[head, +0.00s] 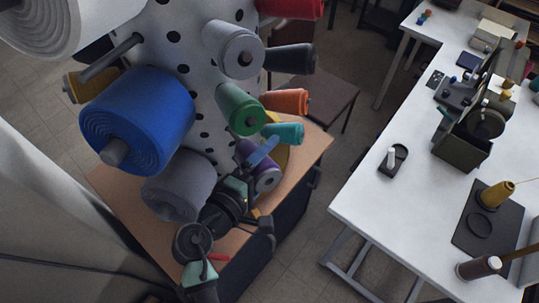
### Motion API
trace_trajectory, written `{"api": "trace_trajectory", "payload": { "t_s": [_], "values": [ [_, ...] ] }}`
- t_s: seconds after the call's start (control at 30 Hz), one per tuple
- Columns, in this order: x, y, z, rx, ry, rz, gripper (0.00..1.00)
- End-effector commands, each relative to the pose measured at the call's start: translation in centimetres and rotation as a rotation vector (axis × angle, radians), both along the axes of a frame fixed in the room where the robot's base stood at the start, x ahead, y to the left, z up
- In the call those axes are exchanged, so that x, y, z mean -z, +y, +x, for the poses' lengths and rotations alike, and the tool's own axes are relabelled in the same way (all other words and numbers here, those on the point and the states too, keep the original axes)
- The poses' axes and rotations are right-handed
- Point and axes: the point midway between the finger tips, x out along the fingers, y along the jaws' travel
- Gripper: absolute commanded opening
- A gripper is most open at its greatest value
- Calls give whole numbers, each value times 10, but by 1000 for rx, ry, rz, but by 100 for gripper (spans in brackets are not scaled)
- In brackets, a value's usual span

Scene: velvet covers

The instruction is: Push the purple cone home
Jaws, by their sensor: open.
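The purple cone (258,172) is low on the white perforated rack, its round end facing out toward the lower right. Part of its side is hidden behind my gripper. The jaws are open and hold nothing that I can see. I cannot tell whether a finger touches the cone. How far the cone sits along its peg is hidden.
A teal cone (286,133) and a green cone (241,110) are close above. A yellow cone (277,157) is partly hidden behind. A grey cone (177,187) and a large blue cone (135,120) are at left. A white table (400,215) stands at right across the floor.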

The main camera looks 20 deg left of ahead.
Motion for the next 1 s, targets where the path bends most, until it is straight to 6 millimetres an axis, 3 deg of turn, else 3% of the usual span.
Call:
{"api": "trace_trajectory", "payload": {
  "t_s": [0.37,0.8,1.0],
  "values": [
    [1,-1,5,0,1,1,98],
    [1,-1,4,-1,0,0,21],
    [3,2,7,-1,0,1,21]
  ]
}}
